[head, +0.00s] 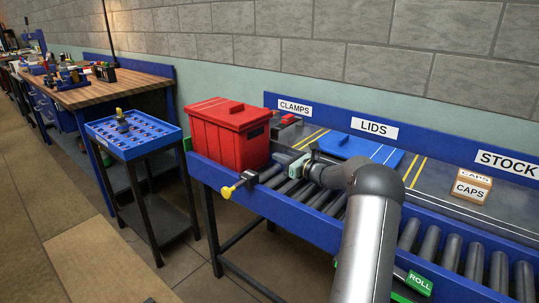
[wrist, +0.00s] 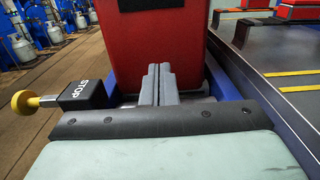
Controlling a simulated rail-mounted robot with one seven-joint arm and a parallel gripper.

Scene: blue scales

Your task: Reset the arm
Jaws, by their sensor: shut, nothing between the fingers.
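My gripper (head: 272,173) is low over the left end of the roller conveyor (head: 409,234), beside the red bin. In the wrist view my gripper's two grey fingers (wrist: 158,80) are together, with nothing between them. They point at the lower front of the red bin (wrist: 160,45); I cannot tell whether they touch it. My arm comes in from the lower right of the head view. The red bin (head: 229,140) stands upright with its red lid on.
A black STOP box (wrist: 83,95) with a yellow knob (wrist: 24,103) sits close to my fingers, at the conveyor's edge. A blue lid (head: 362,149) and a CAPS box (head: 471,187) lie on the shelf behind. A blue-topped cart (head: 134,151) stands left.

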